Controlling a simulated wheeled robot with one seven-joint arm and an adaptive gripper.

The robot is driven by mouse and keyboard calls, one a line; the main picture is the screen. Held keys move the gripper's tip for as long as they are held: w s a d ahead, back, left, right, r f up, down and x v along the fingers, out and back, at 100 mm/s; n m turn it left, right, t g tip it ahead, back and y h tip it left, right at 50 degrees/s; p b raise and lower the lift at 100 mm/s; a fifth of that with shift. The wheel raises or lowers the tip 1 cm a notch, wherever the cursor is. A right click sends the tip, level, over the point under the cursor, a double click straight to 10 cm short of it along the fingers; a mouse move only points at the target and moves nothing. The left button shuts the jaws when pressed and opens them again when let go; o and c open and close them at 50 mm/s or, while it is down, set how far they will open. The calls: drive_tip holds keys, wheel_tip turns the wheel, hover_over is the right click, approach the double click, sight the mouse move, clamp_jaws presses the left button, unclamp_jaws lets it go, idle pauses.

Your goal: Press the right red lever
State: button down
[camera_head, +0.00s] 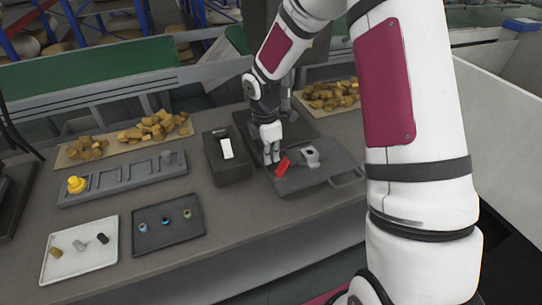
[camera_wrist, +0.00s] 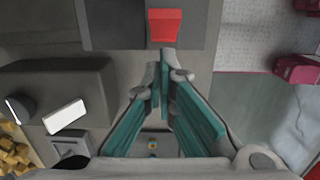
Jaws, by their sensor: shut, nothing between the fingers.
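One red lever (camera_head: 282,167) stands out at the front of the dark grey tank unit (camera_head: 330,172) in the head view. In the wrist view the red lever (camera_wrist: 164,25) is at the top centre, just beyond my fingertips. My gripper (camera_head: 271,158) is right beside the lever in the head view, pointing down. In the wrist view my gripper (camera_wrist: 166,62) has its teal-padded fingers together at the tips, with nothing between them. Whether the fingertips touch the lever I cannot tell.
A dark box with a white bar (camera_head: 226,148) stands left of the tank unit. A grey fitting (camera_head: 311,156) sits right of the lever. A rack with a yellow part (camera_head: 77,184), a white tray (camera_head: 52,277) and a dark tray (camera_head: 165,243) lie further left.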

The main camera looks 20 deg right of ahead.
wheel_tip(320, 180, up, 12)
drive_tip(key=a, duration=0.1)
drive_tip(key=shift+f, duration=0.2)
idle(0.4)
idle(0.4)
drive_tip(key=s+a+r+m+t, duration=0.1)
drive_tip(key=s+r+m+t, duration=0.2)
drive_tip(key=s+r+m, duration=0.8)
drive_tip(key=s+r+m+t, duration=0.1)
drive_tip(key=s+m, duration=0.1)
drive_tip(key=s, duration=0.2)
drive_tip(key=s+a+r+m, duration=0.1)
drive_tip(key=s+r+m, duration=0.1)
drive_tip(key=s, duration=0.3)
drive_tip(key=s+r+m+t+y, duration=0.1)
drive_tip(key=s+r+m, duration=0.1)
drive_tip(key=s, duration=0.3)
drive_tip(key=shift+s+a+r+m+t, duration=0.2)
drive_tip(key=shift+a+m+t, duration=0.1)
drive_tip(key=shift+m, duration=0.2)
